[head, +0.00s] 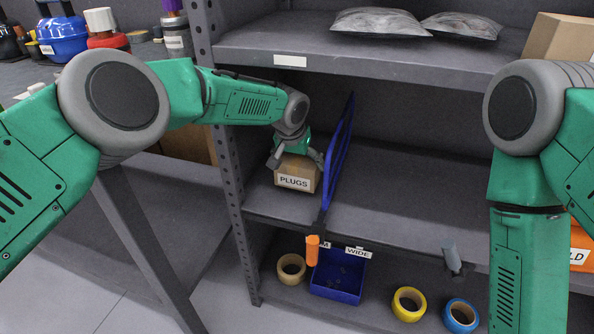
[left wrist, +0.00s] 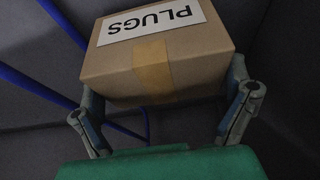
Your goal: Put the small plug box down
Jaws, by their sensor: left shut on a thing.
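The small plug box (head: 296,181) is a brown cardboard box with a white PLUGS label. It is at the middle shelf (head: 262,203), left of a blue wire divider (head: 339,150). My left gripper (head: 296,160) is shut on the box from above and behind the label side. In the left wrist view the box (left wrist: 160,66) sits between the two fingers (left wrist: 166,112), with brown tape on its face. Whether its underside touches the shelf I cannot tell. My right gripper is not in view; only my right arm shows at the right.
Grey bags (head: 380,22) lie on the upper shelf. Below are a blue bin (head: 338,278) and tape rolls, including a yellow one (head: 409,304). A perforated post (head: 233,180) stands close left of the box.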

